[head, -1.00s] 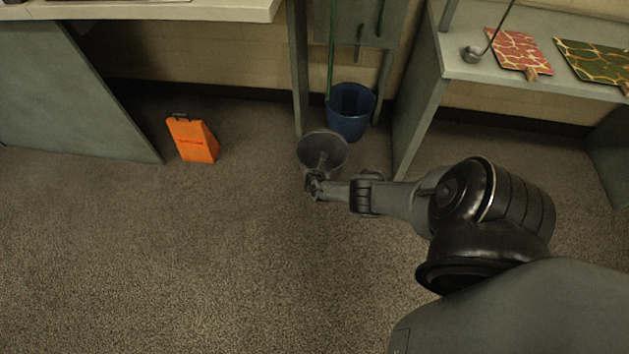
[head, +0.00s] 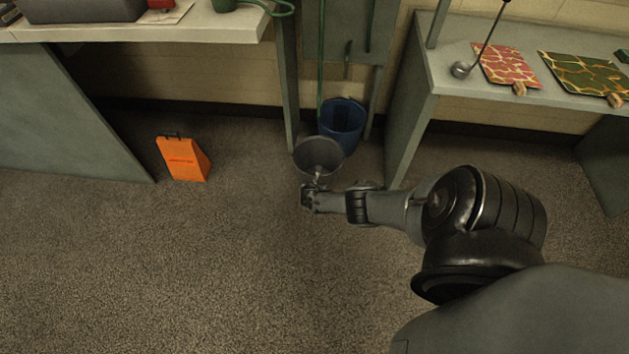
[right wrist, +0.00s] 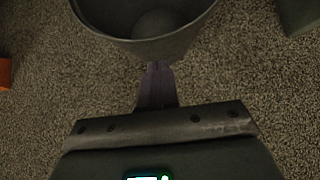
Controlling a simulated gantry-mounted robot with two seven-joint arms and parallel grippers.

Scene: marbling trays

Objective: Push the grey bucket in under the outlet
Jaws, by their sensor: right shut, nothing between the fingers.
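The grey bucket (head: 304,162) stands upright on the floor, just in front of a blue bucket (head: 343,125). Its mouth faces up and it looks empty. My right gripper (head: 318,183) is low at the bucket's near side. In the right wrist view its fingers (right wrist: 157,72) are shut with nothing between them. Their tips meet the near wall of the grey bucket (right wrist: 150,47) or lie very close to it; contact is hard to tell. A green hose (head: 321,75) hangs above the buckets. I cannot make out a clear outlet. My left gripper is not in view.
A table leg (head: 288,95) stands left of the buckets, and a bench panel (head: 410,125) stands to their right. An orange floor sign (head: 184,160) is farther left. A ladle (head: 461,70) and patterned boards lie on the right bench. The floor in front is clear.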

